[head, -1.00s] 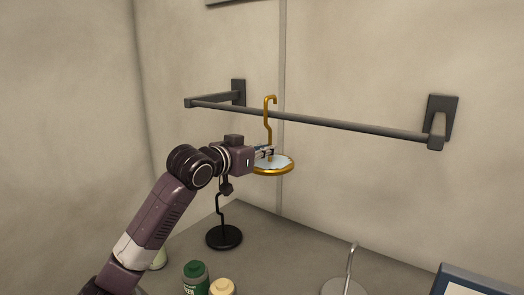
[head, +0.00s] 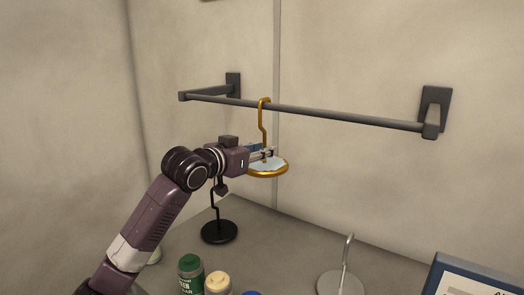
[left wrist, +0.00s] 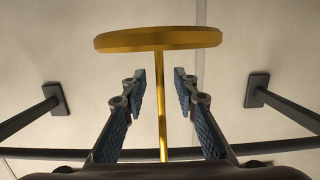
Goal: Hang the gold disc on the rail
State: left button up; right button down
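The gold disc (head: 268,174) has a gold rim, a pale top and an upright gold stem ending in a hook. In the head view the hook's bend is at the dark grey rail (head: 345,117), just above its top edge, and appears to be over it. My left gripper (head: 268,153) is just above the disc, around the stem. In the left wrist view the disc (left wrist: 158,39) appears edge-on, and the fingers of my left gripper (left wrist: 160,85) stand apart with a gap on each side of the stem. My right gripper is not in view.
Wall brackets (head: 434,108) hold the rail's ends. Below are a black stand (head: 219,232), a green jar (head: 190,277), a cream-topped jar (head: 217,283), a silver hooked stand (head: 341,286) and a blue-framed sign (head: 475,278). The air around the rail's right half is clear.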

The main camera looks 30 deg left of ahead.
pick_arm(q)
jog(key=s+r, duration=0.1)
jog(key=s, duration=1.1)
jog(key=shift+a+r, duration=0.4)
jog(key=shift+a, duration=0.05)
